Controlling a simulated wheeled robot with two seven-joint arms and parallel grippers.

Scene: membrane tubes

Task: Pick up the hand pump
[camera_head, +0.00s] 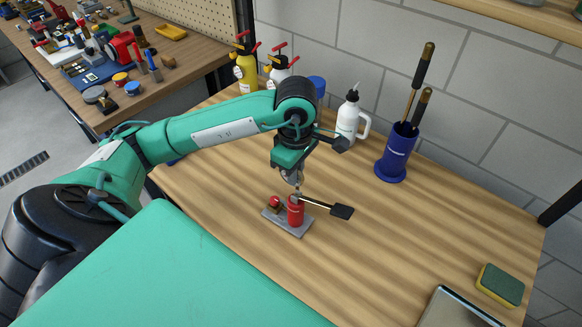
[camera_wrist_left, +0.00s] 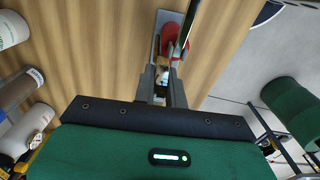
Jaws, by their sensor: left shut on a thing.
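The hand pump (camera_head: 295,210) has a red cylinder on a flat grey base plate and a lever with a black grip pointing right. It appears upright on the wooden table in the head view. My left gripper (camera_head: 297,188) comes down from above and is shut on the top of the pump. In the left wrist view my left gripper (camera_wrist_left: 163,78) meets the pump's metal top, with the red body (camera_wrist_left: 174,34) just beyond the fingers. The exact contact is partly hidden by the fingers. My right gripper is in neither view.
A white squeeze bottle (camera_head: 348,118) and a blue holder (camera_head: 396,153) with black-handled tools stand behind the pump. Several sprayer bottles stand at the back left. A sponge (camera_head: 500,285) and a metal tray (camera_head: 455,310) lie front right. The table around the pump is clear.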

